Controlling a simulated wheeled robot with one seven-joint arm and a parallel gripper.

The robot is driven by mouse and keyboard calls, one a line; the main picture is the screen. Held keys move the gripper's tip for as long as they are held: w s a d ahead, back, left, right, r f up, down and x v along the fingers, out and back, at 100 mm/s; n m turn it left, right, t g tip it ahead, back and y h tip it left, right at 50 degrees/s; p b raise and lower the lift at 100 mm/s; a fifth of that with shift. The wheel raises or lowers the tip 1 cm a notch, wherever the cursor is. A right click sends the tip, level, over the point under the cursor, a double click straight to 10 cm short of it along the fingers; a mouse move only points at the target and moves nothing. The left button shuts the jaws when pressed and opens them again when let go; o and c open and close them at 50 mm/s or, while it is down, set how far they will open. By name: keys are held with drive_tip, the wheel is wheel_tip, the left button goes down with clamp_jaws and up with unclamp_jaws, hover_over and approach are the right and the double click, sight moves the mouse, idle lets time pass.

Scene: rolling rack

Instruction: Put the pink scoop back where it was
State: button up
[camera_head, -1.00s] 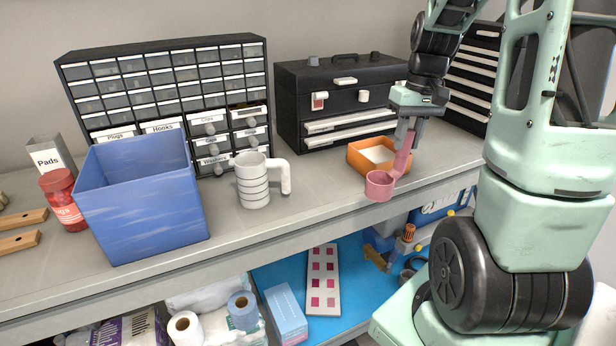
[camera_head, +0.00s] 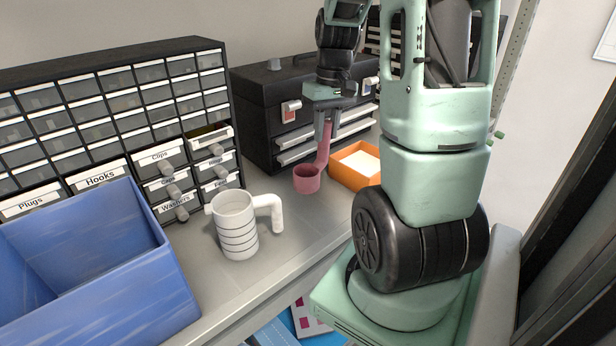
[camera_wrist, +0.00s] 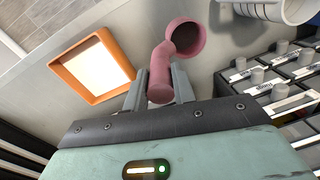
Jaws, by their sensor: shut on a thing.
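The pink scoop (camera_head: 308,178) has a round cup and a long handle. My gripper (camera_head: 326,122) is shut on the scoop's handle, with the cup hanging low over the grey bench, left of the orange tray. Whether the cup touches the bench I cannot tell. In the wrist view the scoop (camera_wrist: 186,36) shows its open cup at the top, and its handle runs down between the fingers of my gripper (camera_wrist: 160,88).
The orange tray (camera_head: 340,178) with a white inside stands beside the scoop. A white ringed mug (camera_head: 238,228) and a blue bin (camera_head: 150,290) stand to the left. A black toolbox (camera_head: 255,120) and a labelled drawer cabinet (camera_head: 110,95) stand behind. Bare bench lies between mug and scoop.

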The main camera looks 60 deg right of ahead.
sight(326, 158)
wheel_tip(326, 158, down, 8)
drive_tip(key=shift+r+p, duration=0.2)
drive_tip(key=shift+p, duration=0.5)
drive_tip(key=shift+f, duration=0.1)
drive_tip(key=o, duration=1)
drive_tip(key=shift+o, duration=0.2)
